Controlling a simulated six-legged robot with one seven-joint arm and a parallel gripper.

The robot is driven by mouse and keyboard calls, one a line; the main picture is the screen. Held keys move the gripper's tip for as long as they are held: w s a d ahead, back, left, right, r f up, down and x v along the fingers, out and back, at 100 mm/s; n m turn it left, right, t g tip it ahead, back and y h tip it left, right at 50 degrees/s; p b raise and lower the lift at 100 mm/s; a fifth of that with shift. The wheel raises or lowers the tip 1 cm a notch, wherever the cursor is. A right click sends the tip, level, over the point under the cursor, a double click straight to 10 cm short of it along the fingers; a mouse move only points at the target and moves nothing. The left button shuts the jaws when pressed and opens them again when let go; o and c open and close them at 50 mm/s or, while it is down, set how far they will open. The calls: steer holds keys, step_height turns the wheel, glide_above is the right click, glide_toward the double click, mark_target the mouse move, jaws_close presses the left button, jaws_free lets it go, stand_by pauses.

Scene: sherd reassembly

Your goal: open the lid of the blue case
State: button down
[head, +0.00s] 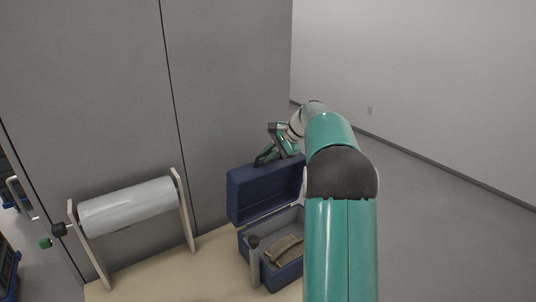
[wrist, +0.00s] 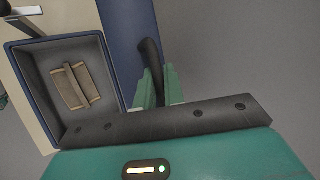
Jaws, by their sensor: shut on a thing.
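The blue case stands on the table, with its open box (head: 243,246) showing a grey inside in the head view. Its blue lid (head: 247,193) is raised and stands up behind the box. A brown sherd or bundle (head: 284,250) lies in the case; it also shows in the wrist view (wrist: 74,87). My gripper (head: 266,156) is at the lid's top edge. In the wrist view my gripper (wrist: 157,82) is shut on the dark curved handle (wrist: 150,58) of the lid. My arm hides the case's right side in the head view.
A grey-white roll (head: 128,207) on a wooden stand is at the left of the table (head: 215,262). A grey cabinet wall (head: 225,80) rises behind. Floor at the right is clear.

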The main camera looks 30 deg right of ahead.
steer(key=c, duration=1.5)
jaws_free()
steer(key=shift+s+r, duration=0.1)
steer(key=v, duration=1.3)
steer(key=shift+s+d+r, duration=0.15)
steer(key=shift+r, duration=0.1)
